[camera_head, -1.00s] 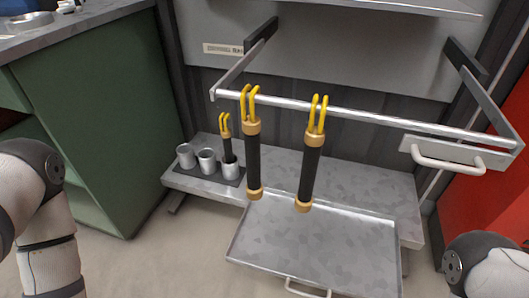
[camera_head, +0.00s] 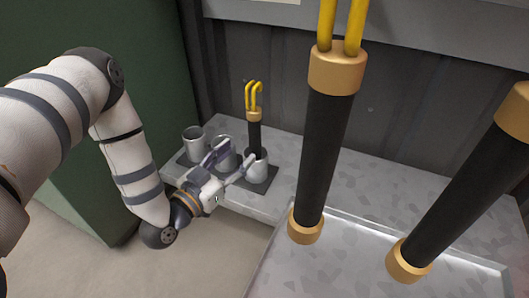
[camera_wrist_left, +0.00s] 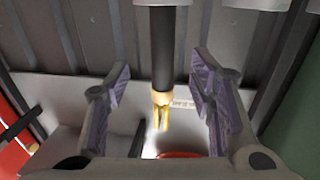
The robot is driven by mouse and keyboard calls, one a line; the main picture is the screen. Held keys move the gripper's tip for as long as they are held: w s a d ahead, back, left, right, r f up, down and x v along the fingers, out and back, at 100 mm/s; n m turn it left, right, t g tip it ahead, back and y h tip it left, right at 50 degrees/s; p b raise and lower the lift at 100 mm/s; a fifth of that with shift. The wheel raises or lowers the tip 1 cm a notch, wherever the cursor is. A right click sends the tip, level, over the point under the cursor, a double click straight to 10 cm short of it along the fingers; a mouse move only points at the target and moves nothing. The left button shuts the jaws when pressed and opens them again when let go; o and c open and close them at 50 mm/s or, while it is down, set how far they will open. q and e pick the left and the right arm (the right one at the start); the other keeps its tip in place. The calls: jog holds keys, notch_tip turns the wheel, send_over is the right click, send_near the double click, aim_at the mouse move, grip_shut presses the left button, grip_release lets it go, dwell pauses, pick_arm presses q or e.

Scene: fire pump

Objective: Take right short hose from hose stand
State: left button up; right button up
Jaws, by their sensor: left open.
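The right short hose (camera_head: 254,138) is black with a brass collar and yellow loops on top. It stands upright in the right cup (camera_head: 257,170) of the three-cup hose stand (camera_head: 228,174). My left gripper (camera_head: 237,156) is open, just left of and in front of the hose, low by the cups. In the left wrist view, the hose (camera_wrist_left: 162,50) shows upside down between the spread fingers, with gaps on both sides. The other two cups look empty, though the gripper partly covers the middle one. My right gripper is not in view.
Two larger black hoses, one in the middle (camera_head: 322,150) and one at the right (camera_head: 465,190), hang over a metal tray (camera_head: 345,262). A grey shelf (camera_head: 390,165) runs behind them. A green cabinet (camera_head: 150,60) stands at the left.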

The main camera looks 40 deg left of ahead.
aim_at(251, 141)
pick_arm(q)
jog(key=w+b, duration=0.1)
jog(key=w, duration=0.2)
jog(key=w+b, duration=0.1)
jog(key=w, duration=0.2)
jog(key=w+a+b, duration=0.1)
jog(key=w, duration=0.1)
jog(key=shift+w+f, duration=0.25)
jog(key=shift+w, duration=0.15)
grip_shut()
